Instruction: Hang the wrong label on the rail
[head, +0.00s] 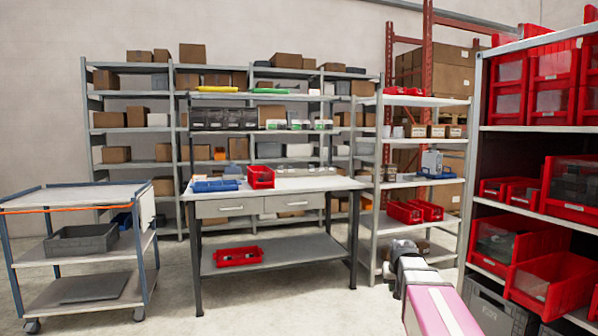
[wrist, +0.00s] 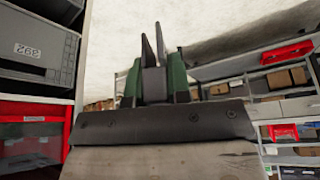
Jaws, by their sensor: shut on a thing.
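My gripper (wrist: 153,42) shows in the wrist view as two dark fingers with green parts beside their bases. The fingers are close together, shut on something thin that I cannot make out. In the head view my gripper (head: 404,250) is small and dark at the lower right, in front of the narrow shelf unit, and what it holds does not show clearly. I cannot pick out a wrong label or tell which edge is the rail. A grey bin with a white printed label (wrist: 27,50) stands at the left of the wrist view.
A rack of red bins (head: 552,250) stands close at the right. A workbench (head: 330,184) with a red bin (head: 261,177) is in the middle. A cart (head: 90,196) with an orange strip (head: 60,209) is at the left. The floor between cart and bench is clear.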

